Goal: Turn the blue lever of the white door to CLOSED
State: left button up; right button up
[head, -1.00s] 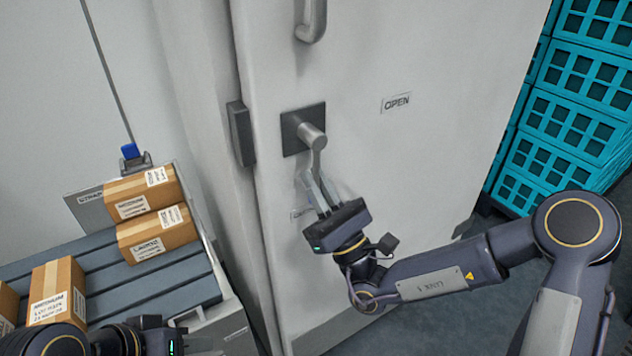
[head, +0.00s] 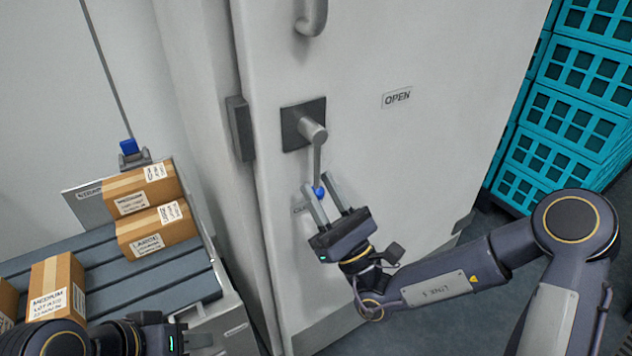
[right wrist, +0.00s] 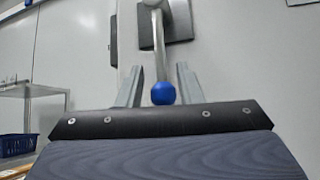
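The white door (head: 400,150) fills the middle of the head view. Its lever (head: 316,160) hangs almost straight down from a dark square plate (head: 292,134) and ends in a blue knob (head: 319,192). An OPEN label (head: 397,97) is to the right of the plate; another label (head: 299,210), partly hidden by a finger, is below it. In the right wrist view the blue knob (right wrist: 163,93) shows between the two spread fingers, apart from both. My left gripper (head: 182,342) is at the bottom left; its fingers are barely visible.
A grey roller bench (head: 95,283) with several cardboard boxes (head: 145,190) stands at the left. A fixed door handle (head: 312,15) is above the lever. Teal crates (head: 560,120) are stacked at the right. The wrist view shows a dark blue basket (right wrist: 18,147) at far left.

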jog(key=v, duration=0.5)
jog(key=shift+s+d+f, duration=0.1)
jog(key=shift+s+f, duration=0.05)
jog(key=shift+f, duration=0.1)
jog(key=shift+r, duration=0.1)
